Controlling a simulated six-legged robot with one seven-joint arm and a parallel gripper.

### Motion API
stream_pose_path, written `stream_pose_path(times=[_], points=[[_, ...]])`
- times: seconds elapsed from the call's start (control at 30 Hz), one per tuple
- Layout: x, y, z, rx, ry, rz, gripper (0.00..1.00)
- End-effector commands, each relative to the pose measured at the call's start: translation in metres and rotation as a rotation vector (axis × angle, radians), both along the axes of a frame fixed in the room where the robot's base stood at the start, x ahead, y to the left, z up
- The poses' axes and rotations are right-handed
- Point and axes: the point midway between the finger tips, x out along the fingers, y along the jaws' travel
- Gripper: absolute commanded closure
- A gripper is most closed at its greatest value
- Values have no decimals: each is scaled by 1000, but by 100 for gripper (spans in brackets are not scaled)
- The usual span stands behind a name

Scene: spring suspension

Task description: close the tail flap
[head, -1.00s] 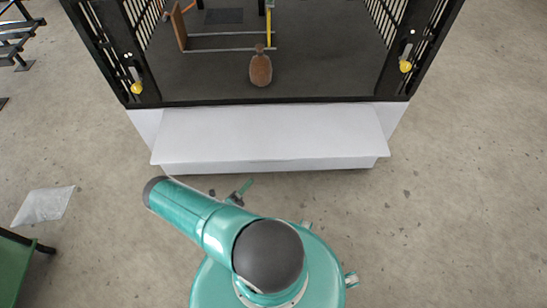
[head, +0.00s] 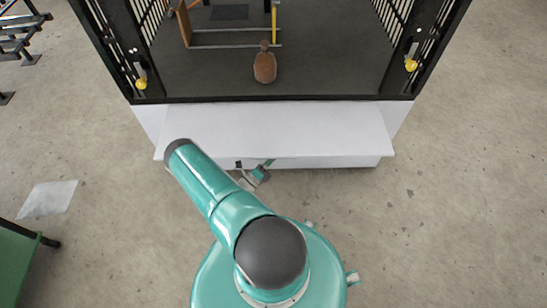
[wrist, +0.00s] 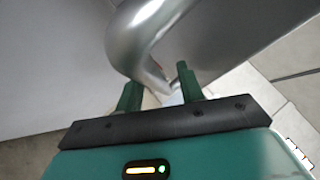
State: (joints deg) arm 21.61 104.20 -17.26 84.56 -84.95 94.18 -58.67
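The white tail flap (head: 285,128) hangs lowered, sticking out flat from the foot of the dark cage-like body in the head view. In the wrist view a thick, curved silver handle (wrist: 135,35) stands out from a pale grey surface. My gripper (wrist: 157,80) has two dark green fingers spread apart, with the bent end of the handle just ahead of and between them. I cannot tell whether they touch it. In the head view my gripper is at the flap's front edge, partly hidden by my arm.
Yellow-knobbed latches (head: 141,84) and (head: 411,65) sit on the left and right posts. A brown bottle-shaped object (head: 265,66) stands on the dark floor (head: 330,75) inside. A pale sheet (head: 48,198) lies at left, near a green object (head: 18,262). The concrete at right is clear.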

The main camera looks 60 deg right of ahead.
Motion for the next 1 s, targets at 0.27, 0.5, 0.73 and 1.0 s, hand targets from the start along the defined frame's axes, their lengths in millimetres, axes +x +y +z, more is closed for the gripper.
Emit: stream_pose_path(times=[0.27,0.5,0.73,1.0], points=[[0,0,0,0,-1,0,78],[0,0,0,0,0,0,100],[3,1,2,7,2,1,100],[13,2,18,53,25,3,100]])
